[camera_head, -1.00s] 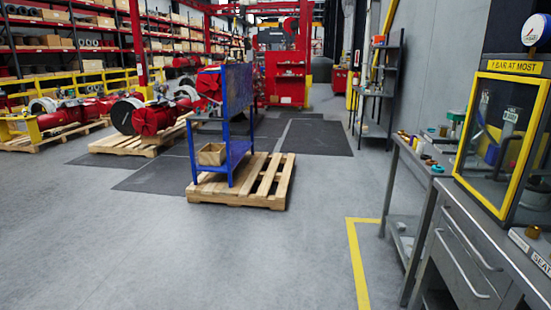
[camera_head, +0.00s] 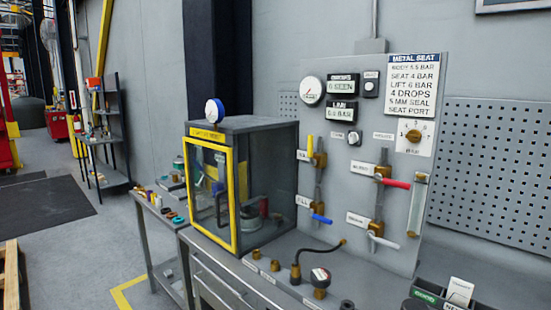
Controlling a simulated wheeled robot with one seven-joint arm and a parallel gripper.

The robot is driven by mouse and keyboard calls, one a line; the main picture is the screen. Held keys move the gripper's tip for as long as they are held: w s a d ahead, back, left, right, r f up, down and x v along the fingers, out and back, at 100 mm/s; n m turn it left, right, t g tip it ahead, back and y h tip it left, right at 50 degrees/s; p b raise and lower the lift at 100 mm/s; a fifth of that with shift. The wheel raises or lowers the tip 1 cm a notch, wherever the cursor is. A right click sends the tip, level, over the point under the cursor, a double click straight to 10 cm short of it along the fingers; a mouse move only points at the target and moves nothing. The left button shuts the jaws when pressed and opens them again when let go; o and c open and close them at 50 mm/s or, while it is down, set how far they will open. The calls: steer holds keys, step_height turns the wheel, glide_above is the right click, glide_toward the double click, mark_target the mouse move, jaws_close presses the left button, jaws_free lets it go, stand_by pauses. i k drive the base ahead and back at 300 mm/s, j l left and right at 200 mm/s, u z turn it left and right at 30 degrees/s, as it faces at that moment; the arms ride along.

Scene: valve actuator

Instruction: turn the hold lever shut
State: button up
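A grey test panel (camera_head: 346,190) stands at the back of the bench and carries several levers on brass valves. A yellow lever (camera_head: 310,144) at upper left stands upright. A blue lever (camera_head: 321,218) at lower left points right. A red lever (camera_head: 396,183) at upper right points right. A white lever (camera_head: 384,242) at lower right points right and slightly down. Small labels sit beside the valves, but they are too small to read, so I cannot tell which lever is the hold lever. My gripper is not in view.
A yellow-framed glass cabinet (camera_head: 211,190) with a gauge on top stands on the bench left of the levers. Open floor (camera_head: 80,255) lies to the left.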

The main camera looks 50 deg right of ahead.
mark_target(312, 162)
steer(key=z, duration=1.7)
